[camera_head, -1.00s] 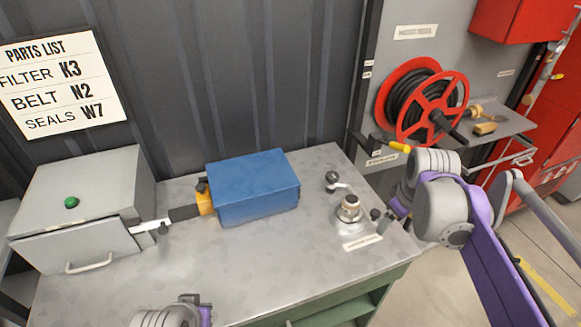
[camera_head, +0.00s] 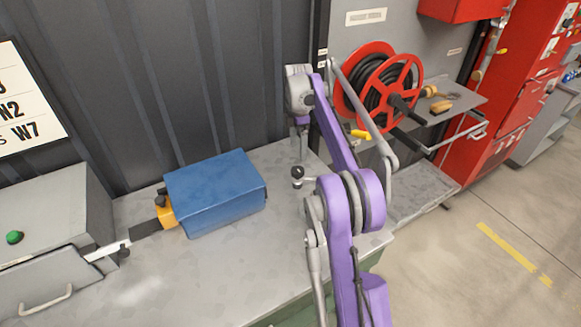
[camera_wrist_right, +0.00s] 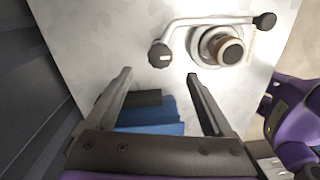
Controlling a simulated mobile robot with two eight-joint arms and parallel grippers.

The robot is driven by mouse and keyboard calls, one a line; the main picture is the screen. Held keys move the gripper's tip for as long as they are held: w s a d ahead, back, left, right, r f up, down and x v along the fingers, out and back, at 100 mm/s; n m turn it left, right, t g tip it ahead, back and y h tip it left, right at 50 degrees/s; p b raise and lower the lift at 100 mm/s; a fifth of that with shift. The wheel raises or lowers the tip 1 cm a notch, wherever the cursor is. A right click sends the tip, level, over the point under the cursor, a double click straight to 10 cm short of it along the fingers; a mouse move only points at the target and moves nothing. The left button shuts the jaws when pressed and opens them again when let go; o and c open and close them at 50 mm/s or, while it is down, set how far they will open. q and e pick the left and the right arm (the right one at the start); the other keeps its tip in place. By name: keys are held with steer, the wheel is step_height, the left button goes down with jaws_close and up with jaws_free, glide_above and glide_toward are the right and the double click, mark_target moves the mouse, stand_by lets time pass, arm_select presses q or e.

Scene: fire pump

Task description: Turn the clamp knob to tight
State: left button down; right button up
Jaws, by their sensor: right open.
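A metal clamp fixture stands on the grey bench. In the right wrist view it shows a round ribbed hub (camera_wrist_right: 228,50) and a crank-like bar (camera_wrist_right: 205,22). The bar has a dark knob (camera_wrist_right: 159,55) at its left end and a black knob (camera_wrist_right: 265,20) at its right end. In the head view, the left knob (camera_head: 297,172) shows, while my purple right arm hides the hub. My right gripper (camera_wrist_right: 160,73) is open and empty, its fingertips just short of the left knob in the picture. Contact with it is not seen. My left gripper is out of view.
A blue box (camera_head: 215,190) sits on the bench left of the clamp, with a yellow-ended piece beside it. A grey cabinet with a green button (camera_head: 14,237) stands further left. A red hose reel (camera_head: 385,90) hangs behind on the right. The front middle of the bench (camera_head: 210,280) is clear.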

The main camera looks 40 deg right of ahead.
mark_target(298, 169)
steer(key=f, duration=0.8)
steer(key=shift+s+a+f+b, duration=0.1)
steer(key=shift+s+f+b, duration=0.1)
steer(key=shift+f+b, duration=0.15)
steer(key=c, duration=1.4)
